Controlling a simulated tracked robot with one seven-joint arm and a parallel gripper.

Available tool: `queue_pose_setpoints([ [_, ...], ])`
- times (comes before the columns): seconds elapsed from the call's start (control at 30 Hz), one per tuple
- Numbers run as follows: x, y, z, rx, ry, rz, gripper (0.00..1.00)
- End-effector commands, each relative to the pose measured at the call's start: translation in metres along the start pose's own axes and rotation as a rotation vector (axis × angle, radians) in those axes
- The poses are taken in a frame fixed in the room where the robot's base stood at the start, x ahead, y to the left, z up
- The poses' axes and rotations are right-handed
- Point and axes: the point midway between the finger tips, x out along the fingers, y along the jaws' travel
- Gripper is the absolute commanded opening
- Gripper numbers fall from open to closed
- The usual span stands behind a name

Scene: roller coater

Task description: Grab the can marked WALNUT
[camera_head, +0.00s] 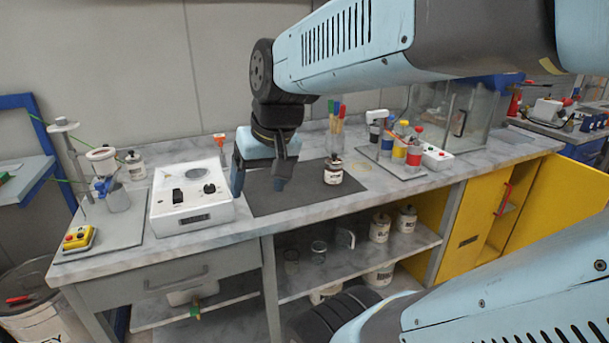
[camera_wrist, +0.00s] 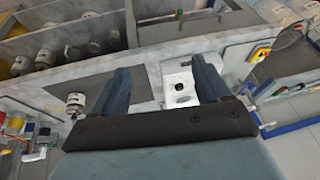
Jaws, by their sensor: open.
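No label reading WALNUT is legible in either view. A small can (camera_head: 333,170) with a dark red band and a pale label stands upright on the dark mat; it also shows in the wrist view (camera_wrist: 76,103), left of my fingers. Two white cans stand on the shelf under the bench, one at the left (camera_head: 380,227) and one at the right (camera_head: 406,219). Another can (camera_head: 134,164) stands at the back left of the bench. My gripper (camera_head: 259,190) is open and empty above the mat's left part, apart from the small can. It also shows in the wrist view (camera_wrist: 160,65).
A white device (camera_head: 191,203) stands left of the mat (camera_head: 290,201). A tray with coloured bottles (camera_head: 399,152) stands to the right. The yellow cabinet door (camera_head: 560,205) stands open.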

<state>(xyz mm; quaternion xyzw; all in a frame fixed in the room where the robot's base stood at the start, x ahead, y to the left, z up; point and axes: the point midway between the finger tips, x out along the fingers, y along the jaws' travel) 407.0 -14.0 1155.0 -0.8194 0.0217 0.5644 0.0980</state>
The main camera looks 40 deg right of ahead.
Motion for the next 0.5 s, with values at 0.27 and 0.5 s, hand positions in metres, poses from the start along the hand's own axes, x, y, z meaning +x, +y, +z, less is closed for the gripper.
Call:
queue_pose_setpoints([
  [0.27,0.049,0.008,-0.024,0.422,-0.222,-0.151,0.91],
  [0.5,0.085,0.026,-0.055,0.804,-0.358,-0.327,0.91],
])
